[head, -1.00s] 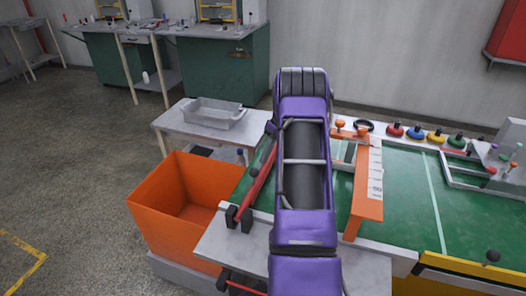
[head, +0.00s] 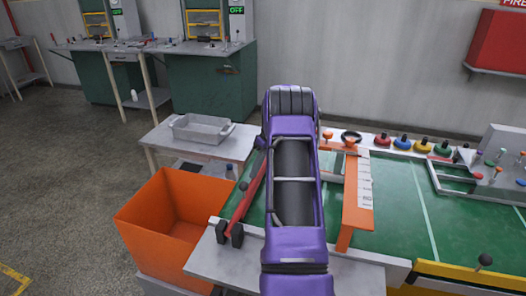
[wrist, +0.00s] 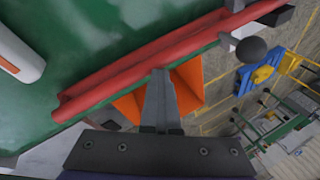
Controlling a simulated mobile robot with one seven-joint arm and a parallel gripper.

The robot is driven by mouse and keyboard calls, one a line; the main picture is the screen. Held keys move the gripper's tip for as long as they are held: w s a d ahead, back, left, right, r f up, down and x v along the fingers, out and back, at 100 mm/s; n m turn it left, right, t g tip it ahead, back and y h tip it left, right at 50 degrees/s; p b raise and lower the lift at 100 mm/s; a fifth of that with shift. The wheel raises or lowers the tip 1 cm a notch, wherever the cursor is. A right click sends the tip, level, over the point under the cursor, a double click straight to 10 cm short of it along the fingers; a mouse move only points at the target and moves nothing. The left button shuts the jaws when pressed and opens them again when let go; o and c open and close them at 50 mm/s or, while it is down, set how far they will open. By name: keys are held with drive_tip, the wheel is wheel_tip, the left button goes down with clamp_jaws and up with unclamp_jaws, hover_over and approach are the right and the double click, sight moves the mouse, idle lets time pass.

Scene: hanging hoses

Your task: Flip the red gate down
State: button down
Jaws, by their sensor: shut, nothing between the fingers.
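The red gate (head: 244,198) is a slanting red bar at the left edge of the green table (head: 400,205), with dark brackets at its near end. In the wrist view the red gate (wrist: 150,66) runs diagonally across the top, above the green surface, with a dark round knob (wrist: 251,49) beside its right end. My gripper (wrist: 160,73) is shut and empty. Its tips overlap the lower edge of the bar in the picture; I cannot tell whether they touch it. In the head view my purple arm hides the gripper.
An orange bin (head: 172,222) stands open left of the table. A grey tray (head: 200,128) sits on a side table behind it. An orange bracket with a white scale (head: 357,196) stands right of my arm. Coloured buttons (head: 402,142) line the back edge. A yellow bar (head: 470,271) is at front right.

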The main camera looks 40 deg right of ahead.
drive_tip(key=p+v, duration=0.2)
drive_tip(key=v, duration=1.5)
drive_tip(key=shift+d+p, duration=0.2)
drive_tip(key=shift+p, duration=0.15)
drive_tip(key=shift+s+r, duration=0.1)
